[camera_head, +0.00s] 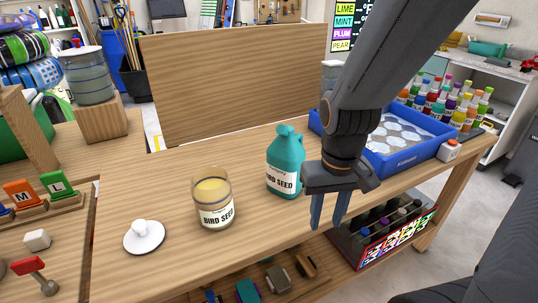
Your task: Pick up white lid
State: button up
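The white lid (144,237) is a round disc with a knob on top. It lies flat on the wooden table (165,190), left of the glass jar. The glass jar (213,201) is labelled BIRD SEED, has no lid on it and holds pale yellowish contents. My gripper (329,210) is right of the teal bottle, over or just past the table's front edge, with its two blue fingers pointing down. The fingers are apart with nothing between them. It is well to the right of the lid.
A teal bird seed bottle (286,162) stands between the jar and my gripper. A blue tray (410,152) of round pieces is behind my arm. An upright wooden board (235,80) lines the table's back. Table space around the lid is clear.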

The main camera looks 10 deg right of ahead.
aim_at(143, 236)
jog(key=z, duration=0.05)
jog(key=k, duration=0.7)
jog(key=u, duration=1.15)
jog(key=i, duration=0.5)
